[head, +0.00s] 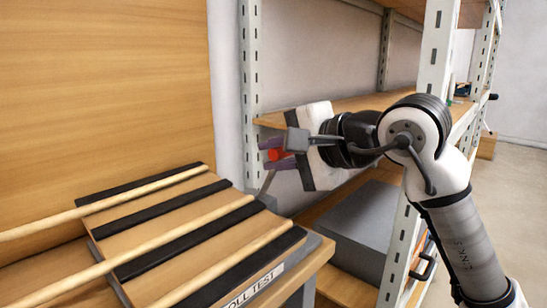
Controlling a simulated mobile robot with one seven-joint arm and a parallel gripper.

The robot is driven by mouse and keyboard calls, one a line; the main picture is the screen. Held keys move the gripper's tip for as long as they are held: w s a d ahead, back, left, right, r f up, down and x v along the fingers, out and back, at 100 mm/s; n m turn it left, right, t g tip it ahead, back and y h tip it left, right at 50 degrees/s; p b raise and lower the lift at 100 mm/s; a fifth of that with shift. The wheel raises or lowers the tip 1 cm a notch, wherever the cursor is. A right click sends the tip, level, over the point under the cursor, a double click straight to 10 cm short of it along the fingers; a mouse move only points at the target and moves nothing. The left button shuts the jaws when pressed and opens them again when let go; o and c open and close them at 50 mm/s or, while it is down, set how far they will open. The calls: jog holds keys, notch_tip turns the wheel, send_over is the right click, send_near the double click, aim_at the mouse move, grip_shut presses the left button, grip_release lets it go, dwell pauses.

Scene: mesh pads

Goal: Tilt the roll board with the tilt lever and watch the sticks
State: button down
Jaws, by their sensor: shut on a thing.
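The roll board (138,208) lies on the wooden bench at the lower left, with black strips across it. I cannot tell how far it is tilted. Three pale wooden sticks lie across it: a far one (100,203), a middle one (135,253) and a near one (232,261). The left ends of the far and middle sticks reach past the board's left edge. The tilt lever (267,183) rises beside the board's right end and has a red knob (275,154). My gripper (271,155) is shut on the knob, its purple-grey fingers above and below it.
A wooden panel (105,85) stands behind the board. A metal shelf rack with a grey box (362,228) stands close behind my arm. Open floor shows at the far right.

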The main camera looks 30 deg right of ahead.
jog(key=c, duration=1.3)
grip_release()
jog(key=shift+c, duration=0.2)
jog(key=p+v, duration=0.2)
jog(key=v, duration=1.2)
